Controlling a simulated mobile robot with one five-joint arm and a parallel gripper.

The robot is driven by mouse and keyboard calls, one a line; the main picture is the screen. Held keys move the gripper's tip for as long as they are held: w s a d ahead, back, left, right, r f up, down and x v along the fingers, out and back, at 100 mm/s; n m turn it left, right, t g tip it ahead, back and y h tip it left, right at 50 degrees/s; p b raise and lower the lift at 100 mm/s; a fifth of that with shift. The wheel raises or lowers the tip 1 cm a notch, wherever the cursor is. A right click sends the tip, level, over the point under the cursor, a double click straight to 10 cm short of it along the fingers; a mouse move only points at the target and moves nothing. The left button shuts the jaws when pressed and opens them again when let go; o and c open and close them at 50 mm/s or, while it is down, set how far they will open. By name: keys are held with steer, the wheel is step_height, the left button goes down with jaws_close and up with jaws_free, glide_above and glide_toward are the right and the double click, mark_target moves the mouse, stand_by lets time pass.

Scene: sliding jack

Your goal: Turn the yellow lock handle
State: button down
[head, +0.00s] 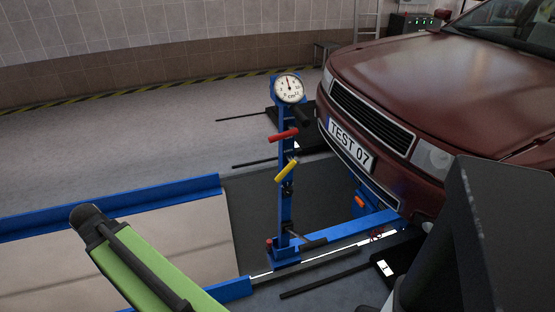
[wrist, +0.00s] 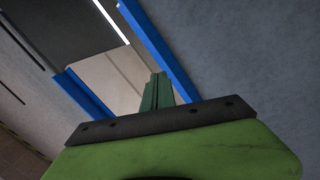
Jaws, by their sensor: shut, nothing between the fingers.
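The yellow lock handle (head: 287,171) sits on the blue upright post of the jack (head: 285,215), in the middle of the head view. It slants, with its upper end to the right. A red handle (head: 283,135) is above it on the same post. My gripper shows in the wrist view (wrist: 157,92) with its green fingers together and nothing between them. It is apart from the yellow handle, which does not show in the wrist view. My green arm is at the lower left of the head view; I cannot make out the fingertips there.
A round dial gauge (head: 290,88) tops the post. A dark red car (head: 420,90) with a "TEST 07" plate (head: 350,144) stands close on the right. Blue rails (head: 130,200) border a beige platform (head: 160,245) at left.

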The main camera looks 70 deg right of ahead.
steer(key=s+d+r+n+h+p, duration=0.1)
steer(key=s+d+r+p, duration=0.2)
steer(key=d, duration=0.4)
steer(key=s+d+r+n+g+p, duration=0.1)
steer(key=s+d+r, duration=0.25)
steer(key=d, duration=0.35)
steer(key=s+d+r+n+h+p, duration=0.1)
steer(key=s+d+r+p, duration=0.1)
steer(key=d+r, duration=0.35)
step_height(320, 180, up, 7)
steer(key=n+g+h+p, duration=0.2)
steer(key=n+g+p, duration=0.1)
steer(key=n+p, duration=0.2)
glide_above(281, 174)
steer(key=w+a, duration=0.6)
steer(key=a, duration=0.3)
steer(key=b+x, duration=0.9)
steer(key=x, duration=0.4)
steer(key=shift+s+r+b, duration=0.15)
steer(key=shift+s+b, duration=0.05)
steer(key=shift+b, duration=0.1)
steer(key=shift+s+d+f, duration=0.25)
steer(key=shift+d, duration=0.2)
steer(key=shift+b, duration=0.3)
